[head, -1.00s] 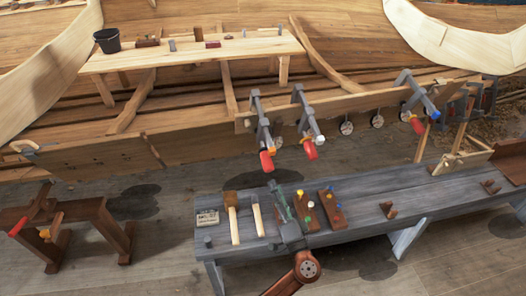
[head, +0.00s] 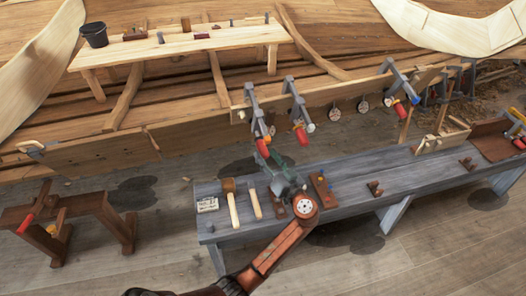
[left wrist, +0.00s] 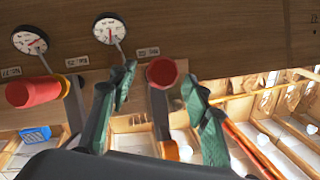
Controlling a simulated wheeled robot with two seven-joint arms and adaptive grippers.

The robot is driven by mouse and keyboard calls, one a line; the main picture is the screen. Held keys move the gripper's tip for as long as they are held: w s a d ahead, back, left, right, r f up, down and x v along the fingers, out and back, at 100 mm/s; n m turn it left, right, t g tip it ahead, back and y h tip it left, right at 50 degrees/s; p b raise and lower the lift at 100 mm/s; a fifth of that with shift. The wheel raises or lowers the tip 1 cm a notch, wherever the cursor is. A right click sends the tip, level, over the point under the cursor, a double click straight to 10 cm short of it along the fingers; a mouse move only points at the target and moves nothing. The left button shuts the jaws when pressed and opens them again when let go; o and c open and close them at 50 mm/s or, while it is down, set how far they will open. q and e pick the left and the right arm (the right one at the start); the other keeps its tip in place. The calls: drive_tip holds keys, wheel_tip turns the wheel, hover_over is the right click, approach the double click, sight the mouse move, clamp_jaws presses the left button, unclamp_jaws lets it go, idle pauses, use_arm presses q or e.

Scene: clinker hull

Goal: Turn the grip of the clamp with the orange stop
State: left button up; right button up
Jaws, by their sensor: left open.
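The clamp with the orange stop (head: 267,139) is the leftmost of three grey clamps on the hull plank. Its red grip (head: 262,149) hangs at the lower end. In the left wrist view the red grip (left wrist: 162,72) shows end-on between my fingers, with the orange stop (left wrist: 171,150) below it. My left gripper (head: 272,154) is just below the grip in the head view. In the left wrist view my left gripper (left wrist: 159,77) is open, with one green finger on each side of the grip and visible gaps. My right gripper is out of view.
A neighbouring clamp (head: 293,95) with a red grip hangs close on the right; another clamp (head: 397,80) with a blue stop is farther right. Dial gauges (left wrist: 110,29) sit on the plank. The grey bench (head: 345,200) below carries mallets (head: 231,205) and small blocks.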

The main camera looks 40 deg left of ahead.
sight(263, 151)
use_arm(q)
drive_tip(key=shift+x, duration=1.5)
drive_tip(key=shift+c, duration=0.2)
drive_tip(key=c, duration=1.1)
